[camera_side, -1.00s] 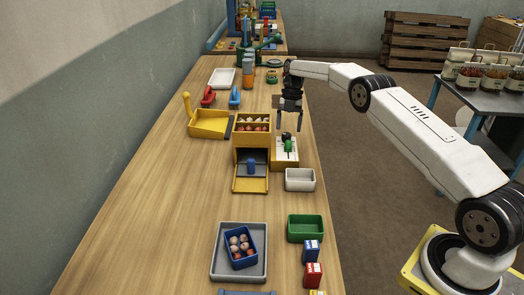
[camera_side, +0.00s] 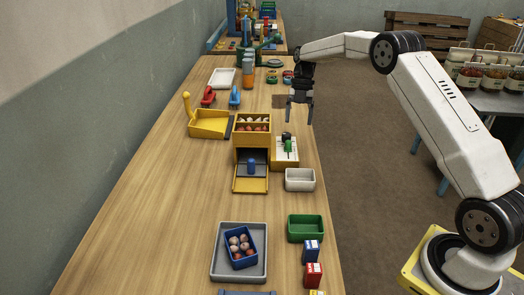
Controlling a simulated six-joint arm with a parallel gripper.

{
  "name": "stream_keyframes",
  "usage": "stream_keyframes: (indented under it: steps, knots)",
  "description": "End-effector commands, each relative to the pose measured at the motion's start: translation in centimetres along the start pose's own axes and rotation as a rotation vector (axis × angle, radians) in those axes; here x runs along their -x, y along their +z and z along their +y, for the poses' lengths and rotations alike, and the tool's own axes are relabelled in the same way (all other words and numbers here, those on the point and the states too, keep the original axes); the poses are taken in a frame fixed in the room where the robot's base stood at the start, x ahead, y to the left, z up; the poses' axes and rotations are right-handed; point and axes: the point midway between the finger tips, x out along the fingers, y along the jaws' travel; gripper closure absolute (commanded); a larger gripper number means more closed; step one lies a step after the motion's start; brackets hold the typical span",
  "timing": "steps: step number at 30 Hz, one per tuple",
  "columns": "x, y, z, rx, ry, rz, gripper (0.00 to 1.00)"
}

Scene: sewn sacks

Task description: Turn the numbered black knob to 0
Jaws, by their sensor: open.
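A small black knob (camera_side: 286,136) sits at the back of a pale-topped yellow box (camera_side: 280,162) near the table's right edge. A small green part (camera_side: 289,147) stands just in front of the knob on the same box. Any numbers and the knob's setting are too small to read. My gripper (camera_side: 299,119) points down with its fingers apart and empty. In the picture it is above and slightly right of the knob, with a gap between them.
A yellow dispenser (camera_side: 252,145) with round items on top stands directly left of the box. A white bin (camera_side: 300,180) is in front of it, and a green bin (camera_side: 305,229) is further forward. A yellow scoop-shaped tray (camera_side: 208,124) lies to the left. The left side of the table is clear.

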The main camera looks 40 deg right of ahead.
Motion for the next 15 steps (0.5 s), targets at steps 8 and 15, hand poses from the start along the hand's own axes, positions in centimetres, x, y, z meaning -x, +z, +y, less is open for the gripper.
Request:
stream_keyframes:
  steps: [8, 15]
  knots:
    - [0.3, -1.8, -1.4, 0.0, 0.0, 0.0, 0.19]
    - [0.5, -3.4, -2.7, -0.001, 0.0, 0.0, 0.19]
